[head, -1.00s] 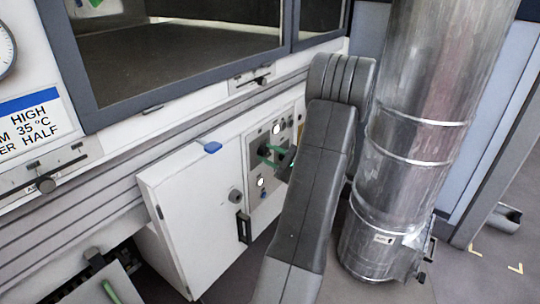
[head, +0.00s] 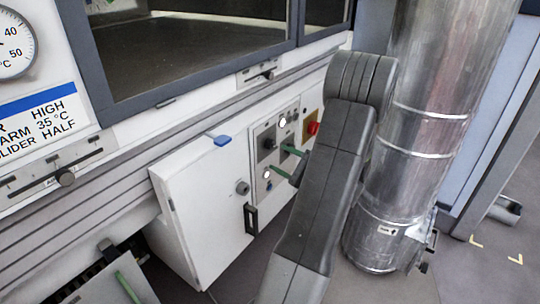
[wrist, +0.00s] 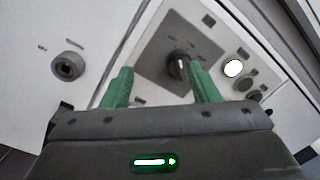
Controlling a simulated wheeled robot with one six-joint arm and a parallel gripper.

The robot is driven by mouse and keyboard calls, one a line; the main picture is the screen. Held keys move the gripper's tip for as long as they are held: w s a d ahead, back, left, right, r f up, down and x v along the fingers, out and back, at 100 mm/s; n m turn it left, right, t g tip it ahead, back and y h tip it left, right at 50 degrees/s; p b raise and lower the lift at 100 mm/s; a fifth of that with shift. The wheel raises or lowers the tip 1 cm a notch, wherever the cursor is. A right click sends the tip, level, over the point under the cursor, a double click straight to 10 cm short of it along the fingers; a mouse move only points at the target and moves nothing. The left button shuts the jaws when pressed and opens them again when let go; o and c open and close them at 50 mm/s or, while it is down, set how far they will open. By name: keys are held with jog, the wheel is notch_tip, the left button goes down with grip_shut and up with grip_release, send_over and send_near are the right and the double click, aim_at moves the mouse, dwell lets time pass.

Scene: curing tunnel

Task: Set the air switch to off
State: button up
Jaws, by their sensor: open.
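A control panel (head: 262,183) on the white machine front carries a dark square plate with a black rotary knob (head: 267,144). This knob also shows in the wrist view (wrist: 179,64), with small marks around it too blurred to read, so I cannot confirm it is the air switch or tell its setting. My gripper (head: 286,161) is open and empty in front of the panel, its green fingers apart. In the wrist view my gripper (wrist: 159,68) has the knob between its fingers in the picture, close to the right one. Contact cannot be told.
A slider (head: 65,178) is further left. A large metal duct (head: 410,150) stands right of my arm.

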jog(key=s+p+v, duration=0.1)
jog(key=v, duration=0.7)
jog(key=shift+s, duration=0.2)
jog(key=shift+a+r, duration=0.1)
